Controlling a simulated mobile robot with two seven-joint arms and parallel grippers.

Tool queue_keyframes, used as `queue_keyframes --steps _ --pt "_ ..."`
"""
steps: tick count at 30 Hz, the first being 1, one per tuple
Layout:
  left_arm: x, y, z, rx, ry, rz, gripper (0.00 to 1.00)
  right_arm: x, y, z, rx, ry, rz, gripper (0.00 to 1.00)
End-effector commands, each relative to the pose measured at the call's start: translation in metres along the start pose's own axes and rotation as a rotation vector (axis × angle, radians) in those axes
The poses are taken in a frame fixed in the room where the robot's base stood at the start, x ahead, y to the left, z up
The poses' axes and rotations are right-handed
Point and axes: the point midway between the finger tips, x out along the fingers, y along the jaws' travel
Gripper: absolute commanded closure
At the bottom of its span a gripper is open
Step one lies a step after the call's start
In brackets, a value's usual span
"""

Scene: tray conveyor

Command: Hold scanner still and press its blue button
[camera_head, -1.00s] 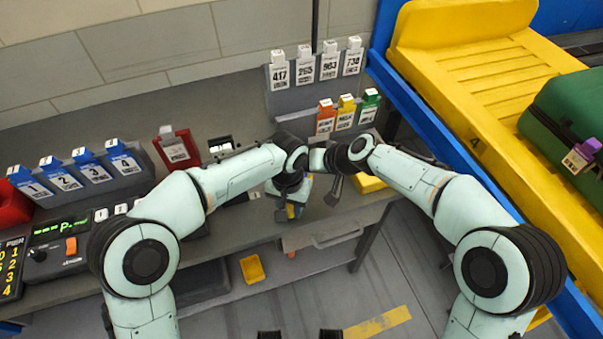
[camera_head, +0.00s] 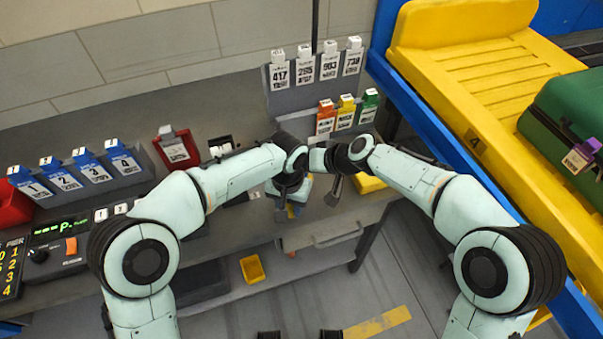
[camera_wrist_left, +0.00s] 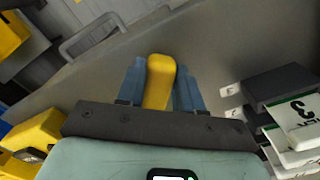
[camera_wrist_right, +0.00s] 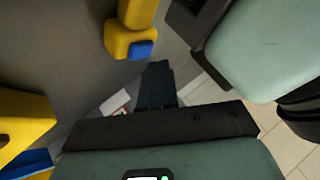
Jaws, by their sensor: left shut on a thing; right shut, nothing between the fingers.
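The scanner is yellow with a blue button. In the left wrist view its yellow handle (camera_wrist_left: 159,80) stands between the two blue fingers of my left gripper (camera_wrist_left: 160,85), which is shut on it. In the right wrist view the scanner's yellow body (camera_wrist_right: 122,36) hangs at the top, with the blue button (camera_wrist_right: 141,50) on its near end. My right gripper (camera_wrist_right: 157,80) is shut and empty, its fingertips just below the button and apart from it in that view. In the head view my left gripper (camera_head: 290,195) and right gripper (camera_head: 334,190) are close together; the scanner is mostly hidden.
The grey bench (camera_head: 235,220) lies beneath the arms. Numbered card holders (camera_head: 310,68) and coloured tags stand behind them. A blue-edged conveyor with a yellow tray (camera_head: 470,90) and a green case (camera_head: 570,125) is at right. A yellow bin (camera_head: 252,269) is below the bench.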

Motion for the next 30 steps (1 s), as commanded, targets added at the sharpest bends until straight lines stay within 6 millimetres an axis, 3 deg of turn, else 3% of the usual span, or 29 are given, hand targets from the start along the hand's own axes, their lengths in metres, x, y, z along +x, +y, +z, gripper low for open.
queue_keyframes --steps 30 --pt "-0.0005 0.0001 -0.0003 0.000 0.001 0.000 1.00 0.0072 0.0054 0.0054 0.001 0.000 0.000 1.00"
